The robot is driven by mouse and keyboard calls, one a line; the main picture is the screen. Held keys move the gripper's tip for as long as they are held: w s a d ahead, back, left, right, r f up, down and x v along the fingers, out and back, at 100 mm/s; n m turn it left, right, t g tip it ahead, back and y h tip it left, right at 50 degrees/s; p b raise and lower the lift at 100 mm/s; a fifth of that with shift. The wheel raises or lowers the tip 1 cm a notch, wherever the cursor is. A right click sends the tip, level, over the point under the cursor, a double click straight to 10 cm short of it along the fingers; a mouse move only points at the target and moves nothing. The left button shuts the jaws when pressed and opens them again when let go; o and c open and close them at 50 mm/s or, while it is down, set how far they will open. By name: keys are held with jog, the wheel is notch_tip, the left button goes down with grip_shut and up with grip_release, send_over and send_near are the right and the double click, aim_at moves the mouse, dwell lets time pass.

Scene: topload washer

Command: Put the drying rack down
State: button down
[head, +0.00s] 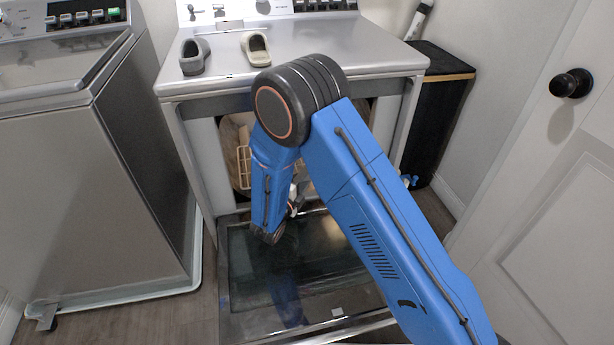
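A beige slatted piece, which may be the drying rack (243,166), shows in the opening of the middle machine, left of my arm. Part of it is hidden behind my blue arm. My gripper (296,203) is low in front of the opening, above the lowered door. My wrist mostly hides it, so I cannot see its fingers clearly or whether they hold the rack.
The lowered dark glass door (330,262) spreads in front of the middle machine (330,55). A washer (80,160) is at left. A black bin (436,110) and a white door (565,190) are at right.

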jog(key=shift+f, duration=0.55)
jog(key=c, duration=1.2)
grip_release()
jog(key=shift+r, duration=0.5)
jog(key=v, duration=1.2)
jog(key=shift+r, duration=0.15)
